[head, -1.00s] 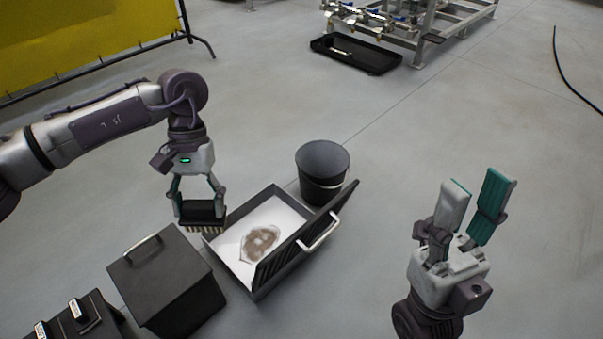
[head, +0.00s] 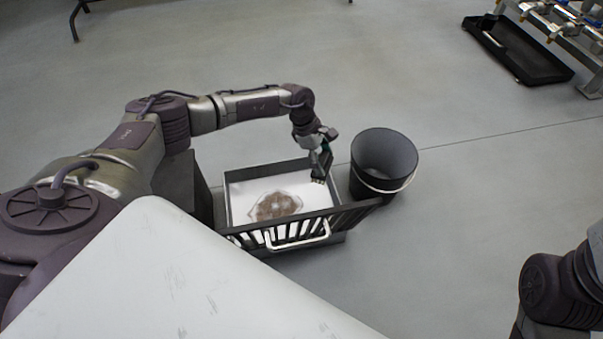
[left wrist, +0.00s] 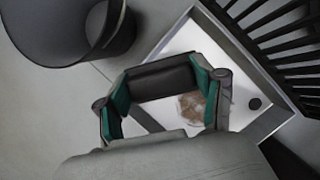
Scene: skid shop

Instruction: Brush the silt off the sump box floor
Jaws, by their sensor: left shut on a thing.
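The sump box (head: 227,205) stands open on the floor, with a white inner floor and dark walls. A brown-grey silt patch (head: 276,206) lies near the middle of its floor; it also shows beyond my gripper in the left wrist view (left wrist: 192,106). My left gripper (head: 321,160) is shut on a dark brush (left wrist: 163,78) with pale bristles. It holds the brush at the box's far right corner, to the right of the silt and apart from it. I cannot tell whether the bristles touch the box. My right gripper is out of view.
A dark slatted grate (head: 350,213) with a pale handle (head: 298,240) stands tilted along the box's near side. A black bucket (head: 384,160) stands close to the right. A black tray (head: 515,52) lies far right. Open floor lies behind the box.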

